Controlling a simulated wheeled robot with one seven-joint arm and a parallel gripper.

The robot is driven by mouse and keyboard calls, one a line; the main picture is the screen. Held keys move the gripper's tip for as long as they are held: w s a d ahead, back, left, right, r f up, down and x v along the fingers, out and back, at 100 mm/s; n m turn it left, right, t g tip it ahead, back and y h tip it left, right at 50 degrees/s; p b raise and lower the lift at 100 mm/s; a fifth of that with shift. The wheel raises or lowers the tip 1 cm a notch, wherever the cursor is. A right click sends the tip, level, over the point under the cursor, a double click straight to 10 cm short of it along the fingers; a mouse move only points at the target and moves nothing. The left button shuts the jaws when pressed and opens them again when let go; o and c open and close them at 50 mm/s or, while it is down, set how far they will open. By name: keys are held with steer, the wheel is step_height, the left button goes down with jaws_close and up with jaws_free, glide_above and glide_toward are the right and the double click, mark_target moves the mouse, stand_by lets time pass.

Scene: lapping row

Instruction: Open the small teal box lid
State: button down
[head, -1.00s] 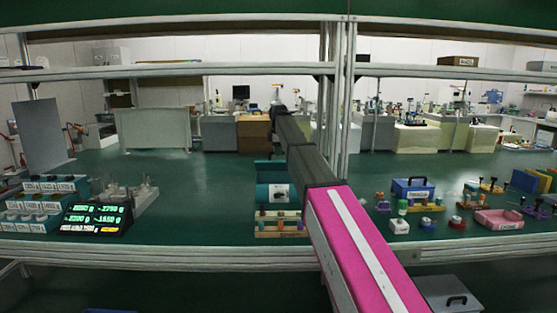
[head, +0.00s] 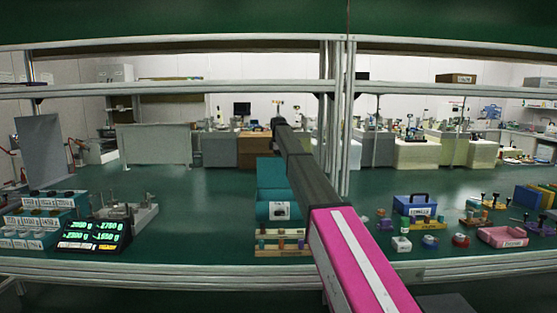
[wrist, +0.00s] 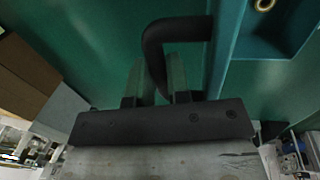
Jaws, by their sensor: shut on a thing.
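The small teal box (head: 265,211) stands on the green bench left of my arm, with a white label on its front. A teal panel that looks like its lid (head: 270,173) stands raised behind it. In the wrist view, my gripper (wrist: 157,76) is shut on a black bent handle (wrist: 178,29), which passes between the two fingers. A teal edge and recess with a brass ring (wrist: 270,35) show beside the handle. My arm hides the gripper and the box's right side in the head view.
A wooden rack (head: 283,250) with small coloured pieces stands just in front of the box. A blue case (head: 413,209) and a pink tray (head: 502,238) are to the right. A lit display (head: 93,232) is at left. Shelf posts rise behind my arm.

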steer(key=shift+w+f, duration=0.35)
steer(key=shift+w, duration=0.55)
steer(key=shift+w+f, duration=0.35)
steer(key=shift+w, duration=0.65)
steer(key=c, duration=1.1)
jaws_free()
steer(key=shift+w, duration=0.2)
steer(key=shift+s, duration=0.1)
steer(key=shift+s, duration=0.25)
steer(key=shift+r, duration=0.1)
step_height(320, 180, up, 10)
steer(key=s, duration=0.2)
steer(key=shift+r, duration=0.2)
steer(key=shift+s, duration=0.2)
